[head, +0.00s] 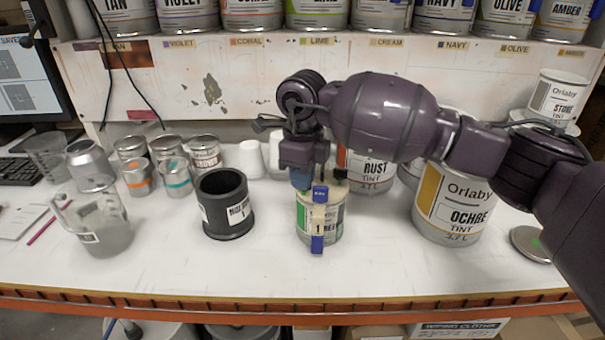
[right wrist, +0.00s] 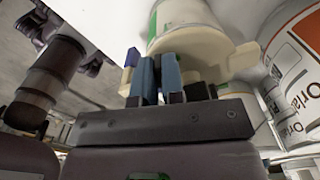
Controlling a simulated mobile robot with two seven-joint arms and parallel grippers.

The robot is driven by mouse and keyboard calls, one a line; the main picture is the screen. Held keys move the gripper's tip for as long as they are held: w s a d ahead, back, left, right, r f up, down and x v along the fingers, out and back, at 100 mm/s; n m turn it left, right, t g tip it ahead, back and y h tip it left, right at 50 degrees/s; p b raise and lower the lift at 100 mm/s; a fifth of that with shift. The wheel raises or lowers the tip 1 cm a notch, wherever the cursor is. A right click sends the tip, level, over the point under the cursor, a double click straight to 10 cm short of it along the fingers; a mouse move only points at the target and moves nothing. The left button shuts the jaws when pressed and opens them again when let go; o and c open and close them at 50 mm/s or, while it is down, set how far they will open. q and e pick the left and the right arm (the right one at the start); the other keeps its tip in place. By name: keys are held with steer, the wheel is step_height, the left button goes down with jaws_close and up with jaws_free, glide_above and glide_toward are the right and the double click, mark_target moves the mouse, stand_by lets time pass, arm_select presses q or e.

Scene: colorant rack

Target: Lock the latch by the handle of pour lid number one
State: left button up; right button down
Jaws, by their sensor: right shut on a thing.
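Pour lid number one (head: 325,213) is cream and sits on a small labelled tin (head: 335,232) with a green band. A cream strip marked "1" hangs down its front, with a blue piece at its top (head: 320,193) and another at its bottom (head: 317,244). My right gripper (head: 302,180) reaches down at the lid's back left. The fingers hide most of that part, and I cannot tell whether the latch is locked. My left gripper is not in view.
A black cup (head: 225,205) stands left of the tin. The large Ochre tin (head: 453,205) stands to the right and the Rust tin (head: 370,172) behind. A clear jug (head: 95,222) and small cans are at left. The white bench front is mostly free.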

steer(key=m, duration=0.1)
steer(key=m+p, duration=0.1)
steer(key=shift+r+m, duration=0.3)
steer(key=shift+m+p, duration=0.7)
steer(key=shift+m, duration=0.2)
steer(key=m+p, duration=0.1)
steer(key=m, duration=0.1)
steer(key=m+p, duration=0.1)
steer(key=m, duration=0.1)
steer(key=shift+w+d+f+m, duration=0.1)
steer(key=shift+f+m, duration=0.05)
steer(key=shift+m, duration=0.15)
steer(key=m+p, duration=0.1)
steer(key=m, duration=0.2)
steer(key=shift+f+m, duration=0.1)
steer(key=shift+m, duration=0.3)
steer(key=c, duration=1.3)
jaws_free()
steer(key=shift+o, duration=0.4)
